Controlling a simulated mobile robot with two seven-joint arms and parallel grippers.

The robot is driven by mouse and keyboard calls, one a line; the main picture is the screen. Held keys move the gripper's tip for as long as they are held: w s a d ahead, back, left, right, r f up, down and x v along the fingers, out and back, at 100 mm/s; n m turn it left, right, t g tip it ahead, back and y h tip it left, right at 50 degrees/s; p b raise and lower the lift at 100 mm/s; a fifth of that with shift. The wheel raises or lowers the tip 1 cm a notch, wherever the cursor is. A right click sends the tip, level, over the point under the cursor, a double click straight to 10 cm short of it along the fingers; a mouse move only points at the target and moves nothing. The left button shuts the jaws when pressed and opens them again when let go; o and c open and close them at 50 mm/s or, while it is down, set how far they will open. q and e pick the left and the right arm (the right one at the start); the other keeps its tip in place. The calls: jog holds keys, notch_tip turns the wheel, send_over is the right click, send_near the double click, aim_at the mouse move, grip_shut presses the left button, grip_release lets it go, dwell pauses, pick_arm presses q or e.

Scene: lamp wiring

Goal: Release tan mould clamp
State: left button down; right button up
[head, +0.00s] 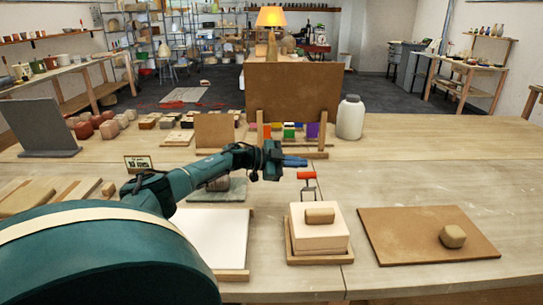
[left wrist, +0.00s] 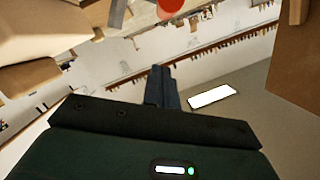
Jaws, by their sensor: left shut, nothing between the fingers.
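The tan mould (head: 318,238) is a pale block on a small wooden board at the table's front middle, with a brown lump (head: 320,216) on top. The clamp has a grey metal frame and a red handle (head: 306,175), standing at the mould's back edge. The red handle also shows at the top of the left wrist view (left wrist: 170,5). My left gripper (head: 295,162) is shut and empty, just behind and above the red handle in the head view, apparently apart from it. Its closed fingers show in the left wrist view (left wrist: 160,88). My right gripper is not in view.
A brown board (head: 400,225) with a clay lump (head: 452,236) lies to the right. A white slab (head: 215,235) lies to the left. Behind stand an upright brown panel (head: 293,90) and a white jar (head: 350,118). The table's right rear is clear.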

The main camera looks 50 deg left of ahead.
pick_arm(q)
jog(key=b+v, duration=0.1)
jog(key=v, duration=0.7)
jog(key=shift+s+a+f, duration=0.15)
jog(key=shift+a+f, duration=0.05)
jog(key=shift+a, duration=0.3)
